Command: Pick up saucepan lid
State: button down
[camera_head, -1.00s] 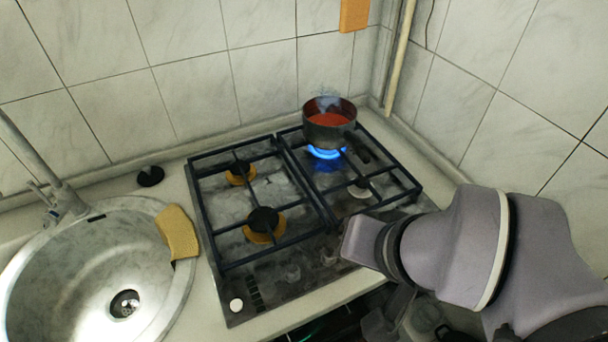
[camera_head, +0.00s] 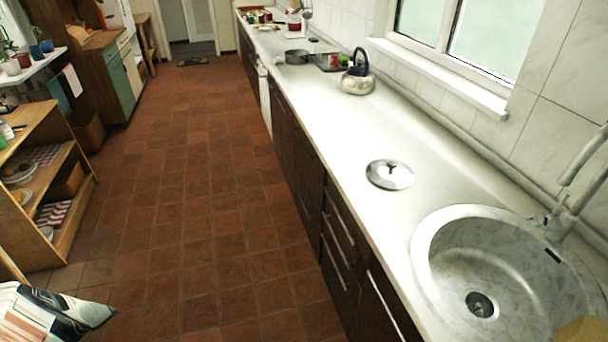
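A round silver saucepan lid (camera_head: 390,175) with a dark knob lies flat on the white counter, just beyond the sink. Nothing touches it. My gripper is not in view now. The saucepan on the lit burner, seen earlier, is out of view.
The round sink (camera_head: 470,250) and its tap (camera_head: 572,205) are at the right, with a yellow cloth or sponge (camera_head: 582,328) at the lower edge. A kettle (camera_head: 358,76) and a grey pan (camera_head: 297,57) stand farther along the counter. The tiled floor (camera_head: 190,200) is clear; shelves (camera_head: 40,190) stand left.

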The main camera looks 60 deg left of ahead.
aim_at(386, 173)
jog(key=u, duration=1.4)
jog(key=j+z, duration=0.1)
jog(key=z, duration=2.6)
jog(key=u, duration=2.75)
